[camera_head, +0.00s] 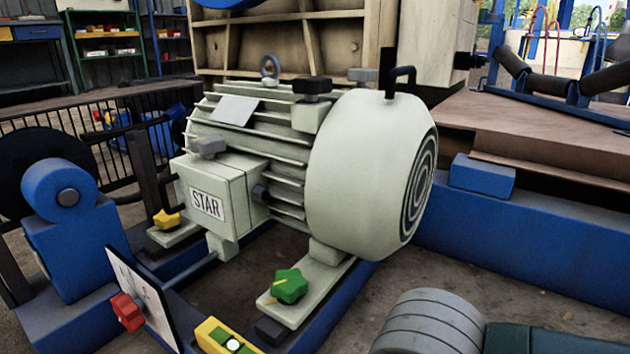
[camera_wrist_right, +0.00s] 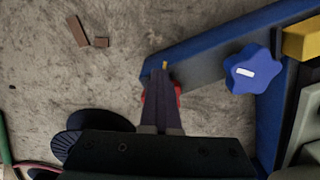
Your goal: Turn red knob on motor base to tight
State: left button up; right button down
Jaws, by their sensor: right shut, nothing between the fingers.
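In the right wrist view, a red part (camera_wrist_right: 178,95) with a small yellow mark at its far edge sits at the blue beam, mostly hidden behind the fingers of my right gripper (camera_wrist_right: 162,76). The gripper is shut with nothing between its fingers; I cannot tell if they touch the red part. In the head view, a red knob (camera_head: 127,311) sits on a white panel (camera_head: 147,296) at the motor base's front left. I cannot tell whether both are the same knob. The pale motor (camera_head: 345,170) stands on the base. My left gripper is not in view.
A green star knob (camera_head: 289,286) and a yellow knob (camera_head: 167,219) sit on the motor feet. A yellow block (camera_head: 225,338) is on the front rail. The wrist view shows a blue star knob (camera_wrist_right: 246,69) beside the fingers, and open floor (camera_wrist_right: 200,30) beyond.

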jog(key=shift+w, duration=0.35)
jog(key=shift+w+a, duration=0.25)
jog(key=shift+w, duration=0.25)
jog(key=shift+a, duration=0.25)
dwell(0.3)
jog(key=shift+w+r, duration=0.1)
jog(key=shift+r, duration=0.05)
jog(key=shift+w+r+p, duration=0.1)
jog(key=shift+r+p, duration=0.2)
jog(key=shift+p, duration=0.05)
notch_tip(320, 180, up, 5)
jog(key=p, duration=0.5)
jog(key=shift+r, duration=0.15)
jog(key=shift+a, duration=0.1)
